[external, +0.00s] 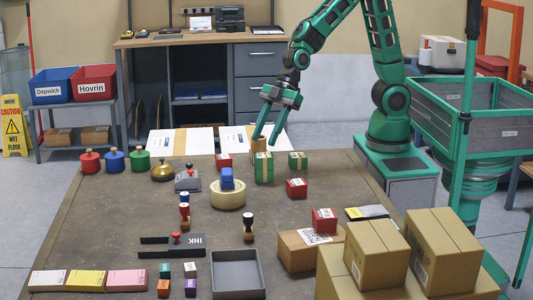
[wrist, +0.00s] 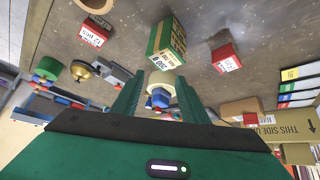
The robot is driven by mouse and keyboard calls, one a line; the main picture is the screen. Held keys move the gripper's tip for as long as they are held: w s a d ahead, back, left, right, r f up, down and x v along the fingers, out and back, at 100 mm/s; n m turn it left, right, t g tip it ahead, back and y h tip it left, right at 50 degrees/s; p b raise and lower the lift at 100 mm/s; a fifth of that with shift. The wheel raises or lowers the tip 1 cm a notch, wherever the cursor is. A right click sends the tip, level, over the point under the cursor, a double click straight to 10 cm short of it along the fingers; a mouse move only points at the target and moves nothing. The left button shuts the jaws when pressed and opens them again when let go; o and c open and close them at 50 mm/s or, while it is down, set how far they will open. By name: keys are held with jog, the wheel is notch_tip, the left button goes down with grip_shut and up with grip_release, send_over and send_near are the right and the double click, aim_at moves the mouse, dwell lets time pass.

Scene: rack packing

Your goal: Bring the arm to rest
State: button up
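My gripper (external: 265,140) is at the end of my green arm, over the far edge of the table, with its fingers pointing down. The two fingers are apart and nothing is held between them. A green and tan box (external: 263,167) stands on the table just below the fingertips. In the wrist view my gripper (wrist: 160,82) shows two parted green fingers, with the labelled green box (wrist: 167,43) beyond them. I cannot tell the exact gap between the fingertips and the box.
The table (external: 110,220) holds red boxes (external: 296,188), a blue block (external: 227,178) on a cream tape roll (external: 227,197), stamps and an empty grey tray (external: 237,272). Cardboard boxes (external: 362,252) fill the front right. A green-framed cart (external: 460,100) stands right of my arm.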

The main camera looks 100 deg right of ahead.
jog(key=s+d+r+m+h, duration=0.2)
jog(key=s+d+r+m, duration=0.15)
jog(key=s+d, duration=0.45)
jog(key=s+d+r+m+h, duration=0.2)
jog(key=s+d+r+m, duration=0.15)
jog(key=d, duration=0.75)
jog(key=s+d+f+m+g, duration=0.1)
jog(key=s+d+m+g, duration=0.1)
jog(key=s+d+m, duration=0.2)
jog(key=s+d+f+m+g, duration=0.1)
jog(key=s+d+m+g, duration=0.2)
jog(key=s+d, duration=0.7)
jog(key=s+m, duration=0.1)
jog(key=s, duration=0.6)
jog(key=shift+d+h, duration=0.15)
jog(key=shift+h, duration=0.15)
jog(key=shift+w, duration=0.1)
